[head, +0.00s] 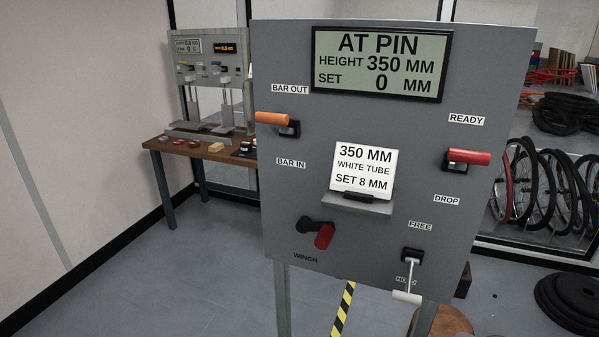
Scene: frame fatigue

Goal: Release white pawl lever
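The white pawl lever (411,276) is at the lower right of a grey control panel (300,190) in the head view. It hangs down from a black mount (412,255). Its white grip (407,296) is at the bottom, by the partly covered HOLD label. The FREE label (420,226) is above the mount. Neither of my grippers is in view.
The display (381,64) reads AT PIN, height 350, set 0. A bench (210,150) stands behind left.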

